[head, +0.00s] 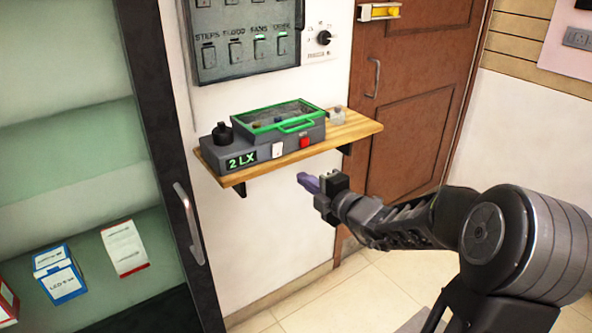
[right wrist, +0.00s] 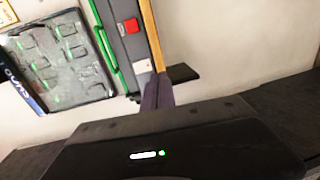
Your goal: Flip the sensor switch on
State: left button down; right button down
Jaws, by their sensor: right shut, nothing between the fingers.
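The sensor (head: 250,145) is a grey box with a green-framed lid on a wooden wall shelf (head: 213,158). Its front has a lit green display (head: 242,160) reading "2 LX", a white switch (head: 277,150) and a red button (head: 305,142). My right gripper (head: 308,182) is shut and empty, in front of the shelf, below and to the right of the switch in the head view. In the right wrist view the fingertips (right wrist: 157,90) appear close to the white switch (right wrist: 141,67), with the red button (right wrist: 131,26) beyond. Contact does not show. My left gripper is not in view.
A grey panel of several switches (head: 245,40) and a dial (head: 323,38) are on the wall above. A brown door (head: 410,100) is at the right. A dark-framed glass cabinet (head: 150,100) with boxes stands at the left. The air before the shelf is clear.

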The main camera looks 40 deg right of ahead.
jog(key=shift+s+f, duration=0.1)
jog(key=shift+s, duration=2.3)
